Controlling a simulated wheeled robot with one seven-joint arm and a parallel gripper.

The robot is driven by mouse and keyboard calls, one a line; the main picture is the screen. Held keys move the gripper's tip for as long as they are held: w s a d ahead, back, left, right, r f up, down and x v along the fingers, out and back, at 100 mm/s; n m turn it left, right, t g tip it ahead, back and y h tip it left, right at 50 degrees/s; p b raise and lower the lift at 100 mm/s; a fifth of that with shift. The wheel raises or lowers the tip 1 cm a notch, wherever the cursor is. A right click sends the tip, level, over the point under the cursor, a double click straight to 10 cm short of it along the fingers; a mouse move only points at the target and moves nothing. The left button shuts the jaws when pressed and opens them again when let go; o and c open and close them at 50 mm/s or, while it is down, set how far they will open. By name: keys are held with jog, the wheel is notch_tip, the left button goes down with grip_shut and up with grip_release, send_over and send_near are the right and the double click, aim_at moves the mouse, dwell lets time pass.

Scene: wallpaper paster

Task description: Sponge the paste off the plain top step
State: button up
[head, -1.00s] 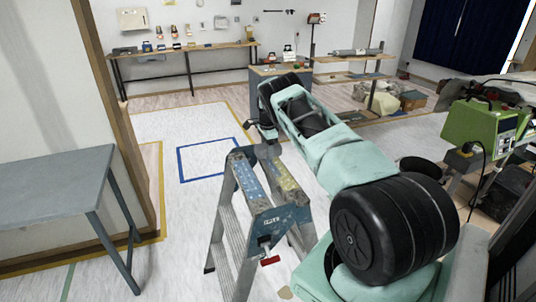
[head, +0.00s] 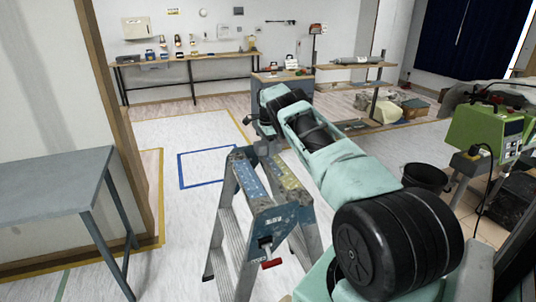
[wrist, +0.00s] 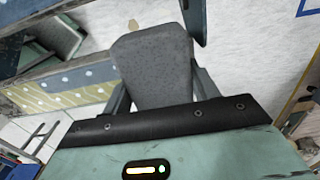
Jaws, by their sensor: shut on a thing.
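A stepladder (head: 268,215) stands upright in front of me in the head view. Its top has a blue, speckled step (head: 250,178) and a yellowish one (head: 289,180); the wrist view shows the blue one with pale dots (wrist: 60,77) and the yellowish one with a wavy pattern (wrist: 62,97). I cannot tell paste from pattern on them. My gripper (wrist: 160,88) is shut on a grey sponge (wrist: 152,55), which also shows small at the ladder's far end in the head view (head: 263,149). The sponge appears beside the steps; contact cannot be told.
A grey table (head: 50,182) stands at the left by a wall edge. A green machine (head: 485,128) and a black bucket (head: 425,178) are at the right. A workbench (head: 185,55) lines the back wall. The floor around the blue taped square (head: 207,167) is clear.

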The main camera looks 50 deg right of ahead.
aim_at(277, 165)
jog(key=shift+w+d+f+b, duration=0.15)
jog(key=shift+w+f+b, duration=0.1)
jog(key=shift+b, duration=0.5)
jog(key=shift+r, duration=0.3)
jog(key=shift+s, duration=0.1)
jog(key=shift+s+a+f, duration=0.1)
jog(key=shift+s+a, duration=0.5)
jog(key=shift+s, duration=0.5)
jog(key=shift+s+a+f, duration=0.1)
jog(key=shift+s+a, duration=0.5)
jog(key=shift+s, duration=0.45)
jog(key=shift+s+a, duration=0.6)
jog(key=shift+s, duration=0.5)
jog(key=shift+r, duration=0.1)
jog(key=shift+s+a, duration=0.45)
jog(key=shift+s, duration=0.45)
jog(key=shift+s+a, duration=0.45)
jog(key=shift+s, duration=0.4)
